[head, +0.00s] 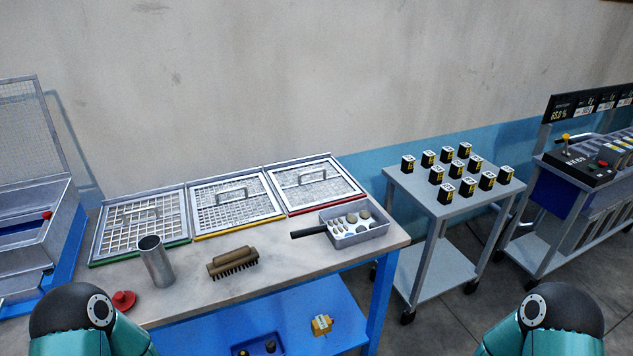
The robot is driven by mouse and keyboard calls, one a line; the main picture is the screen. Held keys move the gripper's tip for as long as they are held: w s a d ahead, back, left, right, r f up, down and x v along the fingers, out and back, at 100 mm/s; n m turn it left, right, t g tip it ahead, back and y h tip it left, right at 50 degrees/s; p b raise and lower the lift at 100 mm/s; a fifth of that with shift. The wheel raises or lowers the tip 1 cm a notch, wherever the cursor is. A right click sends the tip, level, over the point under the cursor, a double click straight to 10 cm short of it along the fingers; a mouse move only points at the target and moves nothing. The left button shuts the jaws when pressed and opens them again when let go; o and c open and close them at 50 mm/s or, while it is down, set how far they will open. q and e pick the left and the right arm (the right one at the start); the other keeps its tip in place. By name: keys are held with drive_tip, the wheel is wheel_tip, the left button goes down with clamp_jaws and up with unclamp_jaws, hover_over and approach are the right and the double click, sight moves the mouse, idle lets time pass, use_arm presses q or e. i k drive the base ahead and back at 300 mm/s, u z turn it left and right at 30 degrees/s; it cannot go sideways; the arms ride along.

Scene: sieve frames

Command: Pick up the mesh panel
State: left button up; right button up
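Three framed mesh panels with handles lie side by side at the back of the table. The left mesh panel (112,222) has a coarse grid and a green front edge. The middle mesh panel (225,216) has a yellow front edge. The right mesh panel (322,196) has a finer mesh and a red front edge. Parts of my two teal arms show at the bottom left and bottom right. Neither gripper is in view, and nothing touches the panels. The metal cylinder stands just in front of the left panel and hides a little of it.
On the table (290,270) stand a metal cylinder (157,265), a brush (232,264), a red knob (123,300) and a grey tray of stones (362,234) with a black handle. A cart (440,262) with several black boxes stands right. A metal bin (40,230) stands left.

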sight(342, 174)
drive_tip(key=u, duration=0.1)
drive_tip(key=i, duration=1)
drive_tip(key=z, duration=3.35)
drive_tip(key=i, duration=0.9)
drive_tip(key=z, duration=0.35)
